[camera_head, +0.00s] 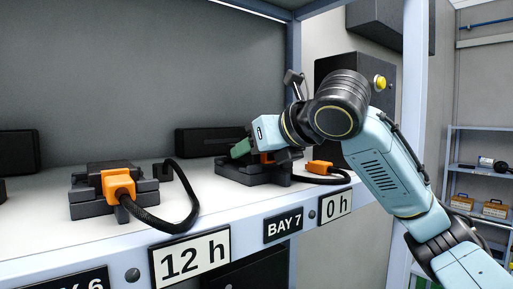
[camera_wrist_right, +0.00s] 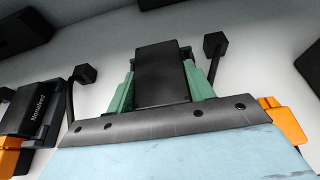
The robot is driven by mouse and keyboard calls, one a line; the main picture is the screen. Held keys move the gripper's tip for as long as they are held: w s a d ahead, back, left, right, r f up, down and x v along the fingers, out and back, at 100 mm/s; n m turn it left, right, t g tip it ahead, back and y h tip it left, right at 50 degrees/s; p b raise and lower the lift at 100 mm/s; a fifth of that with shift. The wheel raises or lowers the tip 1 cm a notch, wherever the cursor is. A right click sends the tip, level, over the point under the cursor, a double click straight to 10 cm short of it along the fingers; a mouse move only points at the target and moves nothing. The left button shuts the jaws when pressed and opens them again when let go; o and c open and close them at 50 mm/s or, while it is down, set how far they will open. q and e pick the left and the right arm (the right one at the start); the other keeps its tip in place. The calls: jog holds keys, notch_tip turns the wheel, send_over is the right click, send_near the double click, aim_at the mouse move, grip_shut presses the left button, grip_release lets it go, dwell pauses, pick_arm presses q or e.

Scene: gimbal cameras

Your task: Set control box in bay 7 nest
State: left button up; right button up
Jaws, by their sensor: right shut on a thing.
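My right gripper (camera_head: 241,149) reaches in from the right, low over the bay 7 nest (camera_head: 252,175), a dark base on the white shelf. In the right wrist view its green fingers (camera_wrist_right: 160,72) are shut on the two sides of a black control box (camera_wrist_right: 162,84). The arm and fingers mostly hide the box in the head view. I cannot tell whether the box touches the nest floor. An orange plug (camera_head: 320,167) on a black cable lies right of the nest; an orange plug (camera_wrist_right: 285,122) also shows in the right wrist view. My left gripper is not in view.
A bay 6 unit (camera_head: 88,184) with an orange plug (camera_head: 118,186) and looped black cable sits at left. Labels "BAY 7" (camera_head: 283,226) and "0 h" (camera_head: 336,206) mark the shelf edge. A blue-grey post (camera_head: 414,90) stands at right.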

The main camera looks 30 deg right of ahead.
jog(key=shift+f, duration=0.6)
jog(key=o, duration=1.1)
jog(key=shift+o, duration=0.2)
jog(key=b+v, duration=0.2)
jog(key=v, duration=1.1)
jog(key=shift+s+r, duration=0.1)
jog(key=shift+s, duration=0.15)
